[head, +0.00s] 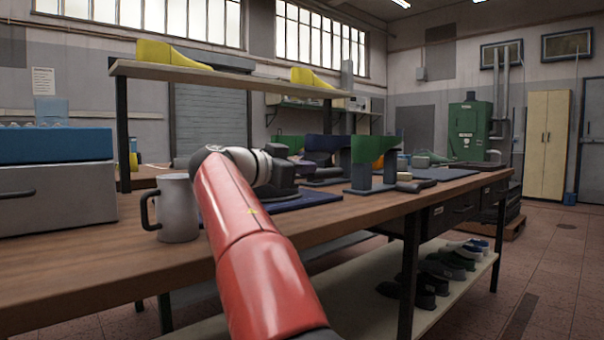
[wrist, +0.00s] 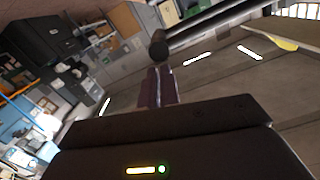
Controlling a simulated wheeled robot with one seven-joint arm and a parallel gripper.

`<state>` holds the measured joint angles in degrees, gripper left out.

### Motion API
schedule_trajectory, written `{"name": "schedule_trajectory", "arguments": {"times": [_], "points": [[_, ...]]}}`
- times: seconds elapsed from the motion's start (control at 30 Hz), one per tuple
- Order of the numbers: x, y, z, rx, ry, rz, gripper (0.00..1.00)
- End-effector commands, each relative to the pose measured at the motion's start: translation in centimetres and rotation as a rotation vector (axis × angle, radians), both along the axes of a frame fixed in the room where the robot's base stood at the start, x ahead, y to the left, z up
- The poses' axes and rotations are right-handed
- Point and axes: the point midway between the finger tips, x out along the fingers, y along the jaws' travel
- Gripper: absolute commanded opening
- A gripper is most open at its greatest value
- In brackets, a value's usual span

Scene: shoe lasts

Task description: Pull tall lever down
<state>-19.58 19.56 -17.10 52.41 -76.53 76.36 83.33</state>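In the wrist view a dark bar with a round end (wrist: 158,49) runs to the upper right; it may be the tall lever, but I cannot tell for sure. My gripper (wrist: 160,70) has its two dark fingers close together, with only a thin pale line between them and nothing seen held. The fingertips appear just below the bar's round end; whether they touch it I cannot tell. In the head view my red arm reaches over the bench, and its dark end (head: 284,178) is above the blue mat (head: 312,201). I cannot pick out a lever there.
A grey mug (head: 178,208) stands left of my arm on the wooden bench (head: 75,262). A grey box with a blue tray (head: 55,148) is at far left. Coloured shoe lasts (head: 367,150) stand right of my arm. A raised shelf (head: 220,77) runs behind.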

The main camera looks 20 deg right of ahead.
Motion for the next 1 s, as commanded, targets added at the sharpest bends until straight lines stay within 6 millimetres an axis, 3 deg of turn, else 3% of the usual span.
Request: {"name": "schedule_trajectory", "arguments": {"times": [0.37, 0.8, 1.0], "points": [[0.3, 0.3, -0.8, 0.01, 0.015, 0.0, 0.0], [-2.2, 6.3, 0.1, 0.003, 0.004, 0.003, 0.0], [-2.8, 7.4, 0.3, 0.002, 0.002, 0.001, 0.0]]}}
